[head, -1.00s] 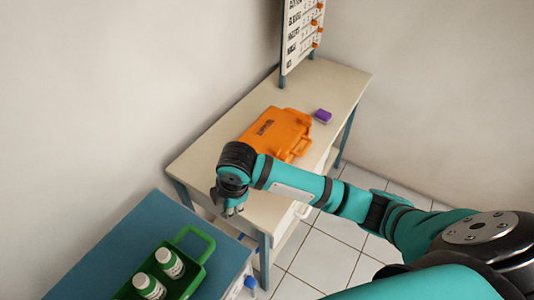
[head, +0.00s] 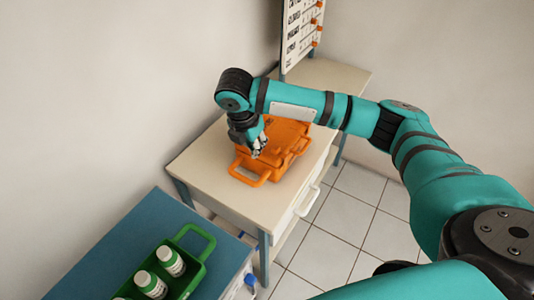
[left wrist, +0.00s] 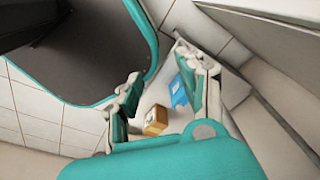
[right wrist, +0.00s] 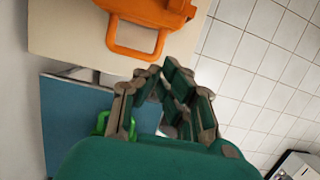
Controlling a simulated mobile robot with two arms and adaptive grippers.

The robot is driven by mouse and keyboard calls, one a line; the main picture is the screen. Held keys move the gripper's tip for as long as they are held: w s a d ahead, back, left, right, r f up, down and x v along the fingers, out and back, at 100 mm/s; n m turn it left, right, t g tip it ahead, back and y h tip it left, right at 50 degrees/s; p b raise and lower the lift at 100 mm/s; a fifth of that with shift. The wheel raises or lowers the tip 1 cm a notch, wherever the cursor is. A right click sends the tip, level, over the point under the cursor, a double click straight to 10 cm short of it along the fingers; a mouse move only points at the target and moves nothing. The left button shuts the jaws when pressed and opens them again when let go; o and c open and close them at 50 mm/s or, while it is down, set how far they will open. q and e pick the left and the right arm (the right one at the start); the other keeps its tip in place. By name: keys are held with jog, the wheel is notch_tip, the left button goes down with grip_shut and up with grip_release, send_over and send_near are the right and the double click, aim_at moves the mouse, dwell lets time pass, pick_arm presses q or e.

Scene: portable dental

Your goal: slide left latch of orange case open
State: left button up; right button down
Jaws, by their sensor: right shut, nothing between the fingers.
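The orange case (head: 290,133) lies flat on the cream table, partly hidden behind my right arm. Its front handle (head: 250,175) points towards the near left, and a smaller handle is on its right side. My right gripper (head: 259,152) points down over the front part of the case, shut and empty. In the right wrist view, the case (right wrist: 150,10) and its handle show at the top, beyond the fingertips (right wrist: 160,72). I cannot make out the left latch or its position. My left gripper (left wrist: 163,92) is open and empty, away from the case.
The cream table (head: 215,165) has bare room left of the case. A blue-topped table (head: 110,235) with a green caddy (head: 203,240) and white bottles stands nearer. A sign board (head: 300,35) stands behind. A yellow box (left wrist: 155,121) shows in the left wrist view.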

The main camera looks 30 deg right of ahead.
aim_at(273, 149)
jog(key=p+x, duration=0.2)
jog(key=x, duration=0.7)
jog(key=shift+d+f, duration=0.1)
jog(key=shift+f, duration=0.25)
jog(key=shift+w+d+r+p, duration=0.15)
jog(key=shift+w+d+p, duration=0.25)
jog(key=shift+d, duration=0.15)
jog(key=shift+w+d+r+p, duration=0.1)
jog(key=shift+w+d+p, duration=0.25)
jog(key=shift+d, duration=0.2)
jog(key=shift+w+d+f, duration=0.15)
jog(key=shift+w+d, duration=0.1)
jog(key=shift+d, duration=0.35)
jog(key=shift+w+d, duration=0.45)
jog(key=shift+d, duration=0.3)
jog(key=shift+w+d, duration=0.45)
jog(key=shift+d, duration=0.25)
